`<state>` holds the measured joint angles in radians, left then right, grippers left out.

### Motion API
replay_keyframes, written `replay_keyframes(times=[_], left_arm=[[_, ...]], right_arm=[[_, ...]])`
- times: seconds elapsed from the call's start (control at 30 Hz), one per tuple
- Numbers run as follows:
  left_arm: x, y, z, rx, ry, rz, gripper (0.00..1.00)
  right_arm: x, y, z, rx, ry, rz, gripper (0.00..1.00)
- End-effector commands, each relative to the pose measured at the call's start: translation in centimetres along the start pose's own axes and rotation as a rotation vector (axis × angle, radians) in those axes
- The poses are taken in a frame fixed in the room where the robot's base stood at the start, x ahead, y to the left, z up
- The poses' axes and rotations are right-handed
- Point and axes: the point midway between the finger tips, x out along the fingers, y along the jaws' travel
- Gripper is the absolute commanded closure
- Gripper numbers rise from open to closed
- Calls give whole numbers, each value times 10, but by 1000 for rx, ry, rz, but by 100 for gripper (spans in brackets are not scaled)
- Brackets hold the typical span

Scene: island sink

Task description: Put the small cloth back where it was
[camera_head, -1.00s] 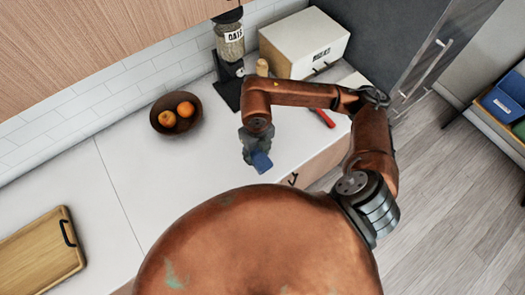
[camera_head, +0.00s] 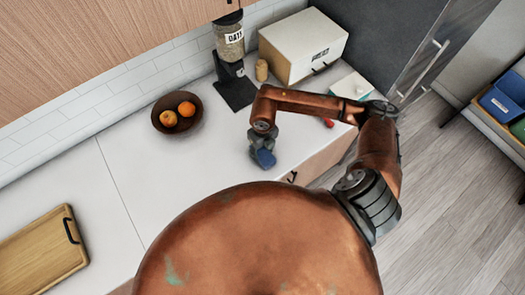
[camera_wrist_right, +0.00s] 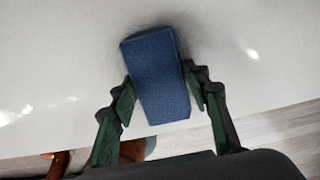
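The small cloth is a blue folded block, seen in the wrist view (camera_wrist_right: 158,75) and in the head view (camera_head: 264,159). My right gripper (camera_head: 259,150) points down over the white counter near its front edge. In the wrist view its two green-padded fingers (camera_wrist_right: 160,98) press on either side of the cloth, so it is shut on it. A soft dark shadow lies on the counter around the cloth's far end, so it is close to the surface; whether it touches I cannot tell. My left gripper is not in view.
An oats dispenser (camera_head: 229,55), a small jar (camera_head: 262,70) and a white bread box (camera_head: 303,50) stand behind my arm. A cutting board (camera_head: 38,254) lies at left. The middle counter is clear.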

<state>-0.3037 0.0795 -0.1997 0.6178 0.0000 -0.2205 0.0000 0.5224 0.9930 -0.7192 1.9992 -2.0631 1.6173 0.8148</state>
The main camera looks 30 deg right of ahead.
Motion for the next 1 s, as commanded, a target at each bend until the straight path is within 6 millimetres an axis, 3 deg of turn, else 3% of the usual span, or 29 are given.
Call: replay_keyframes(times=[0.23, 0.57, 0.77, 1.0], left_arm=[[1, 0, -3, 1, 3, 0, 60], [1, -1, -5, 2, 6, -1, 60], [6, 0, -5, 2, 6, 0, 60], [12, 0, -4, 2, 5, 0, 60]], right_arm=[[1, 1, -1, 0, 2, 1, 40], [-3, 0, 0, 1, 0, 1, 40], [-30, 0, 1, -1, -5, 0, 40], [-81, 0, 1, -1, -3, -1, 40]])
